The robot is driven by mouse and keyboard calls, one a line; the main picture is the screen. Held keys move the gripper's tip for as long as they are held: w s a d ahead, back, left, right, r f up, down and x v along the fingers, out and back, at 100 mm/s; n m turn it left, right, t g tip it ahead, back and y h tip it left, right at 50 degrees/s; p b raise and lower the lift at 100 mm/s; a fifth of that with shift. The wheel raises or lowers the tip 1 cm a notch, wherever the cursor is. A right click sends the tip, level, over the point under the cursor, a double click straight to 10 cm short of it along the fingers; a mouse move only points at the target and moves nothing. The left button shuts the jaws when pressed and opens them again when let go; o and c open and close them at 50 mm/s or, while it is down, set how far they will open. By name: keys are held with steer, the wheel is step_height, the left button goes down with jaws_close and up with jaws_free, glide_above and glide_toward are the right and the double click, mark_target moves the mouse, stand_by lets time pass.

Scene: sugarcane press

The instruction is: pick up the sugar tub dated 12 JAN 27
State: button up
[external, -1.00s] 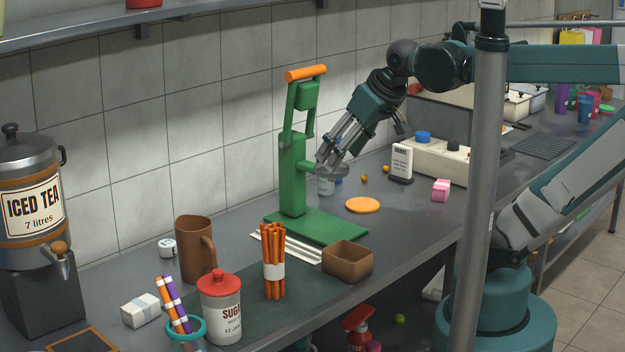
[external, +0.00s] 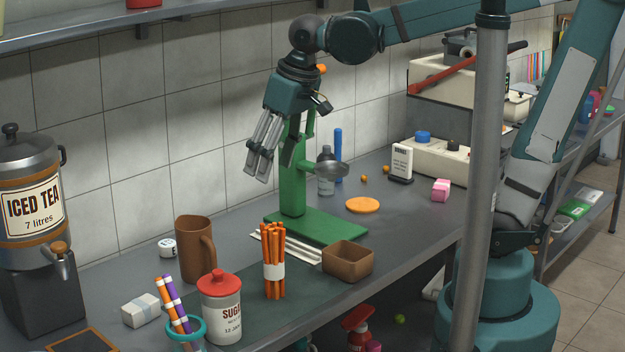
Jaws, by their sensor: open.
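The sugar tub (external: 221,308) stands upright at the front of the counter, a pale tub with a red knobbed lid. Its label reads "SUGA…" with "12 JAN" below; the end of the date is not readable. My gripper (external: 265,172) is open and empty, pointing down in the air in front of the green press (external: 293,185). It is above the counter, behind and higher than the tub, and touches nothing that I can see.
Orange sticks in a white band (external: 273,262) stand right of the tub. A teal-rimmed cup (external: 186,332) of coloured sticks is close on its left. A brown mug (external: 194,249) stands behind it, a brown box (external: 347,261) to the right. A grey pole (external: 481,180) crosses the foreground.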

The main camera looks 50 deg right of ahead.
steer(key=s+a+n+g+p, duration=0.1)
steer(key=s+a+g+p, duration=0.1)
steer(key=a, duration=1.1)
steer(key=g+h+p, duration=0.1)
glide_toward(217, 270)
steer(key=shift+n, duration=0.3)
steer(key=f, duration=1.2)
steer(key=shift+a+f, duration=0.2)
steer(key=shift+f, duration=0.15)
steer(key=shift+s+f, duration=0.1)
steer(key=shift+f, duration=0.35)
steer(key=shift+f, duration=0.1)
steer(key=shift+f+b, duration=0.35)
steer(key=shift+f, duration=2.05)
steer(key=c, duration=0.9)
steer(key=shift+r, duration=0.1)
